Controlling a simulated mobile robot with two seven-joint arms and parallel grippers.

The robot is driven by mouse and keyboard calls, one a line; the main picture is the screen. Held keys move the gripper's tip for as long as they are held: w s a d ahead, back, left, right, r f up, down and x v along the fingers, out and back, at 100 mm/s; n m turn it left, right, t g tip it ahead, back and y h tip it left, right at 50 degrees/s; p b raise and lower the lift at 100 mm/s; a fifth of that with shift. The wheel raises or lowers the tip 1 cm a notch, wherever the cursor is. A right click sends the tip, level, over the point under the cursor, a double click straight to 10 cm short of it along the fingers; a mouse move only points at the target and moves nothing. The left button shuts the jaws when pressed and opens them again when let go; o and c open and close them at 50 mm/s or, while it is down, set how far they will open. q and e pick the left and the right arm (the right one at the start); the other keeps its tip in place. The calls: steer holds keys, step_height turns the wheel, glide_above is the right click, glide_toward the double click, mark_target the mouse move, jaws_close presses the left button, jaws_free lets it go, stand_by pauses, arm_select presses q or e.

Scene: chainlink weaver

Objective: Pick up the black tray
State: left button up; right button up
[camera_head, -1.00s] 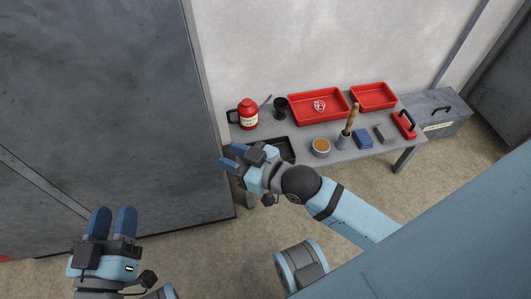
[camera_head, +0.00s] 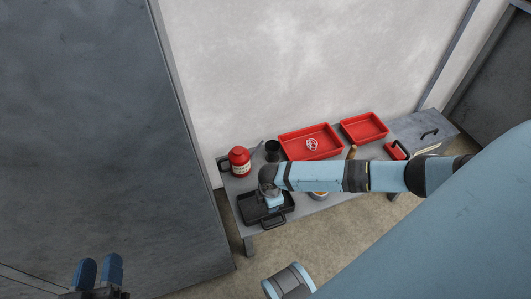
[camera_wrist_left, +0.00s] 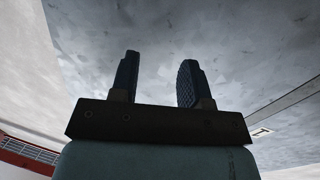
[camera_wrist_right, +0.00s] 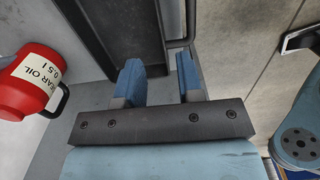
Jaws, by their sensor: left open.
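The black tray (camera_head: 250,209) lies on the grey table at its left end, with a handle loop at the front. My right gripper (camera_head: 275,203) points down over the tray's right part; its fingertips are hidden in the head view. In the right wrist view the fingers (camera_wrist_right: 161,80) are apart, with the edge of the black tray (camera_wrist_right: 115,35) extending up from between them. No firm contact can be made out.
A red gear oil jug (camera_head: 240,161) and a black cup (camera_head: 273,150) stand behind the black tray. Two red trays, left (camera_head: 308,143) and right (camera_head: 364,128), lie along the table's back. My right forearm hides several front items. A tall grey panel (camera_head: 90,120) stands at left.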

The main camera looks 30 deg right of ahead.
step_height(320, 180, down, 4)
steer(key=shift+f+b, duration=0.15)
steer(key=shift+b, duration=0.55)
steer(key=shift+d+f+b, duration=0.1)
steer(key=shift+f+b, duration=0.3)
steer(key=shift+f, duration=0.2)
step_height(320, 180, down, 2)
steer(key=shift+s+d+f+b, duration=0.1)
steer(key=shift+f+b, duration=0.15)
steer(key=shift+b, duration=0.45)
steer(key=shift+f, duration=0.35)
arm_select(q)
steer(key=shift+d+r+t+h, duration=0.35)
steer(key=shift+d+r+h, duration=0.1)
steer(key=shift+r, duration=0.15)
steer(key=shift+d+r+t+h, duration=0.35)
steer(key=shift+r+h, duration=0.1)
steer(key=shift+r, duration=0.1)
arm_select(e)
steer(key=shift+r, duration=0.1)
jaws_close()
